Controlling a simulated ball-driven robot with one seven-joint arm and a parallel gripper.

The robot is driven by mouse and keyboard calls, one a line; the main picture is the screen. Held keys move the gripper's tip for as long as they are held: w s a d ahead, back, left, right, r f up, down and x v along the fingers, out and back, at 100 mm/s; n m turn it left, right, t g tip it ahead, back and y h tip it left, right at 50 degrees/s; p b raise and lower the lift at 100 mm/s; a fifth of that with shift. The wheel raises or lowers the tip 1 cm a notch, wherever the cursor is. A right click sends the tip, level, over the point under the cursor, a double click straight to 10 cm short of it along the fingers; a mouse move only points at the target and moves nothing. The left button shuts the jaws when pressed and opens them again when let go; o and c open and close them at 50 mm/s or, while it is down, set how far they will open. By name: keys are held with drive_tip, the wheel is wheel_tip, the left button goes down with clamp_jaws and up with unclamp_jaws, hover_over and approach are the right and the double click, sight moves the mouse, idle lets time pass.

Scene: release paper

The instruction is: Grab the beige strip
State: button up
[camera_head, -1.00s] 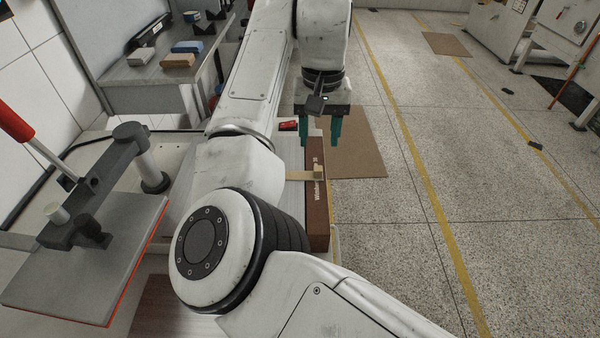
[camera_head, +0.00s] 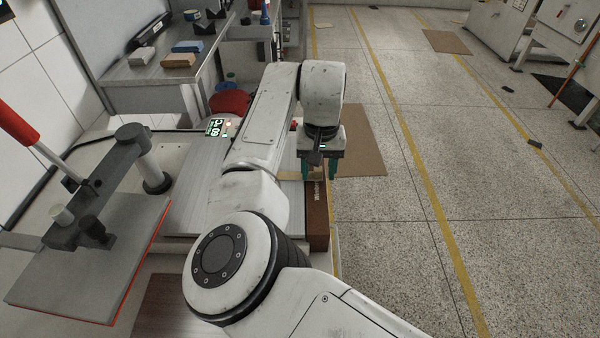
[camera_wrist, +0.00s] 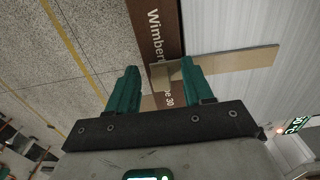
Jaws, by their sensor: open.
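The beige strip (camera_wrist: 235,60) lies across the brown box with white lettering (camera_wrist: 158,35) in the wrist view, one end reaching over the box and the rest over the pale ribbed surface. In the head view a piece of the strip (camera_head: 288,175) shows left of my gripper (camera_head: 320,175); the rest is hidden by my arm and fingers. The brown box (camera_head: 317,230) runs along the right edge of the bench. My gripper (camera_wrist: 160,68) is open, its two green fingers either side of the strip's box end in the wrist picture. I cannot tell whether they touch it.
A press with a red handle and grey plate (camera_head: 90,265) stands at the left. A lit display (camera_head: 216,127) sits behind the bench, left of my arm. A cardboard sheet (camera_head: 362,140) lies on the floor to the right. The floor (camera_head: 470,190) beyond is mostly clear.

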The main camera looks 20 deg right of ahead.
drive_tip(key=shift+c, duration=0.5)
clamp_jaws()
drive_tip(key=shift+r, duration=0.1)
